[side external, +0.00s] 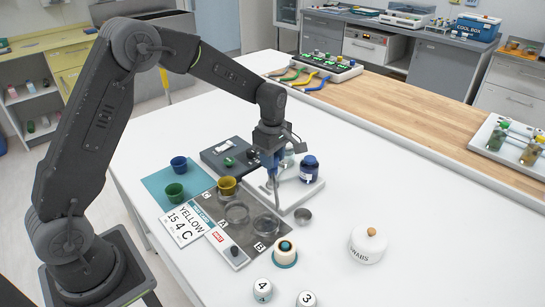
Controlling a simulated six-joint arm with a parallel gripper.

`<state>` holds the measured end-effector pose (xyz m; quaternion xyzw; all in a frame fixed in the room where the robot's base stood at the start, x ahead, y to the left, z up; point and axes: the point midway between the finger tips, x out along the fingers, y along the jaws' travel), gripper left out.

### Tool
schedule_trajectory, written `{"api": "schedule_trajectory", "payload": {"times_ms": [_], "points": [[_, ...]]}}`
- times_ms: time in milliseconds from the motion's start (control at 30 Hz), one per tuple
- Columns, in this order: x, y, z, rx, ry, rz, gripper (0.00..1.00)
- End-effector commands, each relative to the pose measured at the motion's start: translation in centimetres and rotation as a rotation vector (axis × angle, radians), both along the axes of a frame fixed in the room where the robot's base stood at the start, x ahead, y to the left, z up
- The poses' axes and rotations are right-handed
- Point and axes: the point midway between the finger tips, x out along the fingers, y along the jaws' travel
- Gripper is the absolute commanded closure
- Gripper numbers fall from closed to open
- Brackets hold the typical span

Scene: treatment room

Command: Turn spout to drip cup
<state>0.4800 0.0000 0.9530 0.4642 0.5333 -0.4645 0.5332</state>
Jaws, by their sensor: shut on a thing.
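My gripper (275,177) points down over the white stand (297,196) and is shut on what seems to be the spout, mostly hidden by the fingers. A thin vertical piece shows below the fingertips. I cannot tell exactly which way the spout's mouth points. A dark blue bottle (309,169) stands on the stand just right of my gripper; a paler bottle is partly hidden behind the gripper. A small grey metal cup (303,217), likely the drip cup, sits at the stand's front right corner, apart from the gripper.
Clear dishes (237,213) stand on a grey mat marked A, B and C, with a yellow cup (227,185) at C. Blue (179,165) and green cups sit on a teal mat. A card (184,227) reads YELLOW 15 4 C.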

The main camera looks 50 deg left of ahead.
Motion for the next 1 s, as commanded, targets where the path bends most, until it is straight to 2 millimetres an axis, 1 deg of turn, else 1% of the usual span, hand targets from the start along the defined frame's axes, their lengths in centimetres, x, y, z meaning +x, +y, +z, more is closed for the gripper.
{"api": "schedule_trajectory", "payload": {"times_ms": [200,500,700,1000], "points": [[0.03,0.0,0.08,0.0,-0.002,0.198,1.0],[0.04,0.01,0.09,0.0,-0.002,0.419,1.0],[0.04,0.01,0.09,0.0,-0.002,0.508,1.0],[0.04,0.01,0.09,0.0,-0.002,0.559,1.0]]}}
